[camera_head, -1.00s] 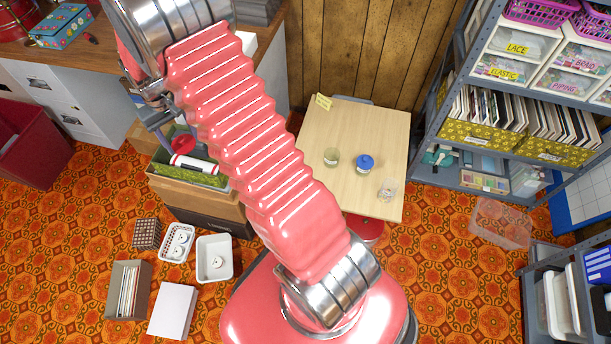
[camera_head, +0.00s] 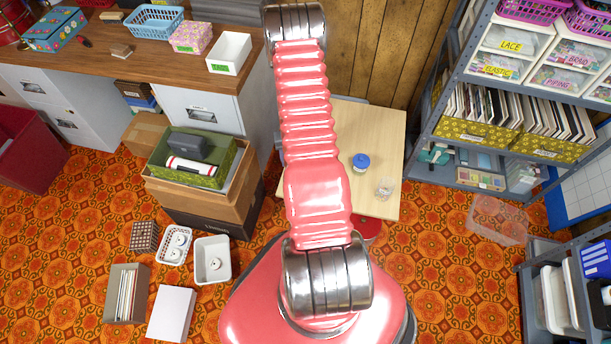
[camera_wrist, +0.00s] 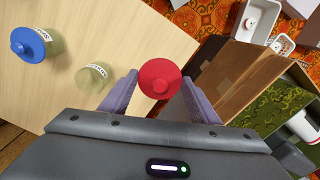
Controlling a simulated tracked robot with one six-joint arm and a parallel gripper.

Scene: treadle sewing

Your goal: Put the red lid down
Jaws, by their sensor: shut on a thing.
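My gripper (camera_wrist: 159,82) is shut on the red lid (camera_wrist: 160,76), a round disc with a knob, in the wrist view. The lid appears near the right edge of the light wooden table (camera_wrist: 130,30); its height over it is hard to tell. Left of the gripper, a lidless glass jar (camera_wrist: 93,80) with a label stands on the table. In the head view the table (camera_head: 388,125) is partly covered by my arm, which also hides the gripper, the red lid and the lidless jar.
A jar with a blue lid (camera_head: 361,162) stands on the table; it also shows in the wrist view (camera_wrist: 28,46). A clear container (camera_head: 385,187) stands near the table's front right corner. Stacked cardboard boxes (camera_head: 205,215) with a green patterned box (camera_head: 222,172) stand left of the table.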

